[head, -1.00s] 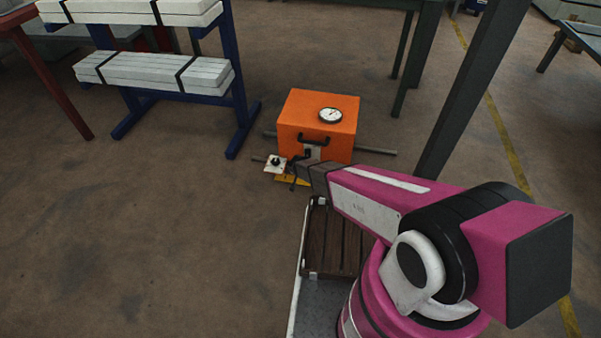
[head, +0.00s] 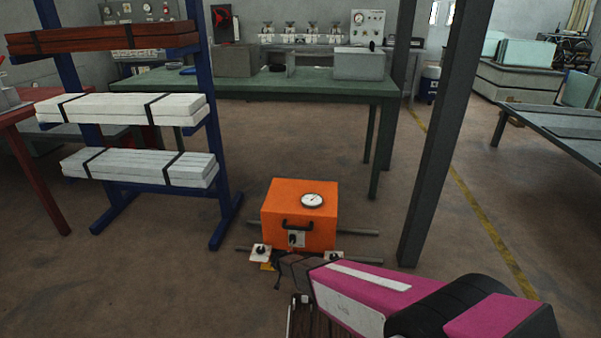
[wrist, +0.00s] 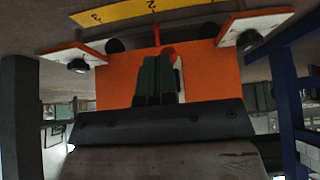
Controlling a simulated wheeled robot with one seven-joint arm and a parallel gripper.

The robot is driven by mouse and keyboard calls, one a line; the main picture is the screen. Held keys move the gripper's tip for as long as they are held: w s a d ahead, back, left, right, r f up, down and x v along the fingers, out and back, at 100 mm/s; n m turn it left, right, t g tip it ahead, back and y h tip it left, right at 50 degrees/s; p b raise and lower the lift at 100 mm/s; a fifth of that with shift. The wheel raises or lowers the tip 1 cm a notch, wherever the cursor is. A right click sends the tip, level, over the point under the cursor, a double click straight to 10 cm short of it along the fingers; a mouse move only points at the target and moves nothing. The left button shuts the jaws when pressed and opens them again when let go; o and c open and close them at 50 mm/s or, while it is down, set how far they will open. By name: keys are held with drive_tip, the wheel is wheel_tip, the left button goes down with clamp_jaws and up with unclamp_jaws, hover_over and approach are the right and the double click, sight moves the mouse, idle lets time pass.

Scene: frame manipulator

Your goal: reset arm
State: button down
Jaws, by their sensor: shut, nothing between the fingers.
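My arm (head: 375,292), magenta with dark joints, reaches from the lower right in the head view. My gripper (head: 279,276) is at its left end, small and dark, in front of the orange box. In the wrist view my gripper (wrist: 158,78) shows as two dark green fingers close together, shut and empty. They overlap the orange box (wrist: 110,88) in the picture; the gap to it is hard to judge. In the head view the orange box (head: 283,214) stands on the floor with a round dial on top and a black handle on its front.
Small white plates with black knobs (head: 260,252) sit low by the box's front, and a rod (head: 358,232) sticks out right. A blue rack (head: 228,205) with bundled bars is left, a grey post (head: 432,165) right. A green table (head: 300,90) is behind.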

drive_tip(key=s+d+r+g+h, duration=0.1)
drive_tip(key=d+r+g, duration=0.1)
drive_tip(key=d+r, duration=1.05)
drive_tip(key=s+d+r+g, duration=0.1)
drive_tip(key=s+d+r, duration=0.3)
drive_tip(key=r, duration=0.3)
drive_tip(key=s+d+r+g+y, duration=0.1)
drive_tip(key=s+d+r+g, duration=0.1)
drive_tip(key=s+d+r, duration=0.3)
drive_tip(key=s+d+r+n+g, duration=0.1)
drive_tip(key=s+d+r, duration=0.4)
drive_tip(key=d+r, duration=0.3)
wheel_tip(320, 180, up, 3)
drive_tip(key=shift+s+d+y, duration=0.2)
drive_tip(key=shift+y, duration=0.1)
